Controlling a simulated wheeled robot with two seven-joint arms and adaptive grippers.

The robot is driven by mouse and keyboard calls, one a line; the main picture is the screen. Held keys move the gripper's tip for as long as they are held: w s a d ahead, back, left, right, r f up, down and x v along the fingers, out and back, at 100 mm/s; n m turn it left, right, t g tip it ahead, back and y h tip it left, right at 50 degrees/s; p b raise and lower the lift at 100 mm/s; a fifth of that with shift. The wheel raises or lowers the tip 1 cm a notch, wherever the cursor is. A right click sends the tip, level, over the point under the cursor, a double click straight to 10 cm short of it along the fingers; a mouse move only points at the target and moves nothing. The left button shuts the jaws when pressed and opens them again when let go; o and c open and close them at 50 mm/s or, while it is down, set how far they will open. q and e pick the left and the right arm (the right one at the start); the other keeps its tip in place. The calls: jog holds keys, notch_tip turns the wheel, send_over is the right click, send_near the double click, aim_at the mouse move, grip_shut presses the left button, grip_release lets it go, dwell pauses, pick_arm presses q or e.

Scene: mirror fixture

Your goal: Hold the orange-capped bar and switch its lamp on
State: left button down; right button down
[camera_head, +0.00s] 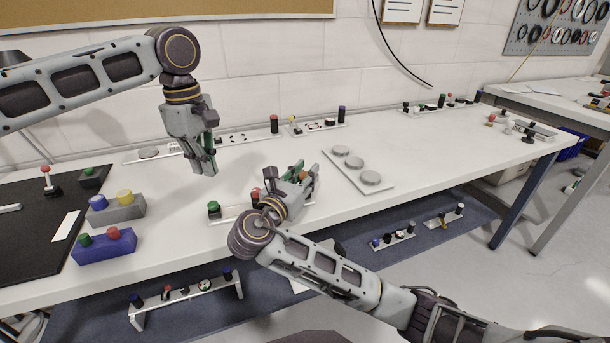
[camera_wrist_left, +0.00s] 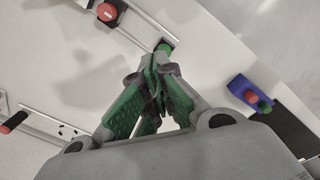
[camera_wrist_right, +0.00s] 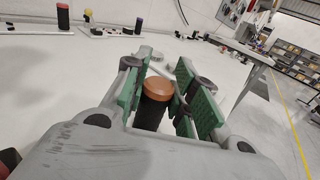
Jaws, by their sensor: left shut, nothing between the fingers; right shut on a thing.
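The bar (camera_head: 231,215) is a pale strip near the table's front edge, with a green-capped post (camera_head: 213,207) at its left end and a red button (camera_head: 255,193) on it. My right gripper (camera_head: 311,181) is shut on the dark post under the orange cap (camera_wrist_right: 158,87) at the other end. My left gripper (camera_head: 210,171) is shut and empty, above the table behind the bar. In the left wrist view the green cap (camera_wrist_left: 163,48) shows just beyond its fingertips and the red button (camera_wrist_left: 107,12) at the top. I cannot make out whether a lamp is lit.
A blue box (camera_head: 104,248) and a grey box (camera_head: 120,212) with coloured knobs stand at left beside a black mat (camera_head: 35,225). Other capped bars (camera_head: 315,127) lie along the back. A plate with three discs (camera_head: 357,172) lies right of my right gripper. The table's middle is clear.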

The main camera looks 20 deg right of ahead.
pick_arm(q)
jog(key=shift+w+a+r+m+t+h, duration=0.1)
jog(key=shift+a+r+m+t+h, duration=0.1)
jog(key=shift+m+t+h, duration=1.2)
jog(key=shift+w+a+r+m+t+h, duration=0.2)
jog(key=shift+m+t+h, duration=0.5)
jog(key=shift+m, duration=1.45)
jog(key=shift+w+a+r+m+t+h, duration=0.1)
jog(key=shift+a+m+t+h, duration=0.1)
jog(key=shift+m+t+h, duration=1.2)
jog(key=shift+f+m+g+y, duration=0.1)
jog(key=shift+m+g+y, duration=0.25)
jog(key=shift+y, duration=0.15)
